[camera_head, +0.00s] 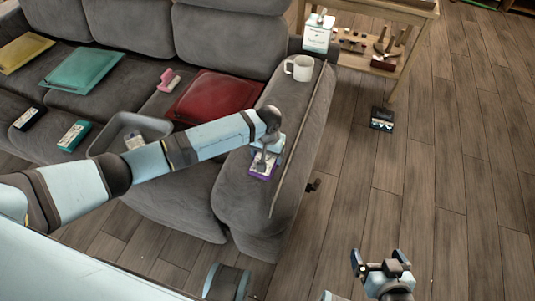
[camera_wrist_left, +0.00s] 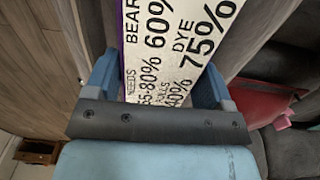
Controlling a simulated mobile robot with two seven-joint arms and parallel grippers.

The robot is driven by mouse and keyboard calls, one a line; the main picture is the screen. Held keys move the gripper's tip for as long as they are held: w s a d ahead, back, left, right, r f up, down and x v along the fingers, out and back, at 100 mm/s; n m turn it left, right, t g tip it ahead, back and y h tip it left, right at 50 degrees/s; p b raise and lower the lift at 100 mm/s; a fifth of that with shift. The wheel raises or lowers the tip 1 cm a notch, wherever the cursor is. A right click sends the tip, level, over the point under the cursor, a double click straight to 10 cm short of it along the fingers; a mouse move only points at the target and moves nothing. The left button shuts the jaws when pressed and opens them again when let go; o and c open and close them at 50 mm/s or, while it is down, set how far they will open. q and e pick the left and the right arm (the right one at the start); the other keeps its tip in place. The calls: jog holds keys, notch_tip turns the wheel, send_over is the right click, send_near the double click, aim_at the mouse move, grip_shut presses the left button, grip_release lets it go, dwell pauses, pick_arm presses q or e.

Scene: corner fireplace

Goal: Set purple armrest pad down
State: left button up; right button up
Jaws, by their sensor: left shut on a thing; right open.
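The purple armrest pad (camera_head: 261,173) is a small purple-edged block with a white printed face, at the front part of the sofa's right armrest (camera_head: 240,199). My left gripper (camera_head: 266,152) is shut on it from above. In the left wrist view, the pad's white face with black lettering (camera_wrist_left: 165,45) sits between the two blue fingers (camera_wrist_left: 155,82), with a purple edge at its left. I cannot tell whether the pad touches the armrest. My right gripper (camera_head: 383,261) is open and empty over the floor at the bottom right.
A white mug (camera_head: 299,68) and a white box (camera_head: 318,33) stand towards the armrest's back. A red cushion (camera_head: 214,95), a grey tray (camera_head: 103,146) and small boxes lie on the seat. A dark box (camera_head: 382,118) lies on the floor near a wooden shelf (camera_head: 367,62).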

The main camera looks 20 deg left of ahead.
pick_arm(q)
jog(key=o, duration=0.9)
jog(key=shift+r, duration=0.1)
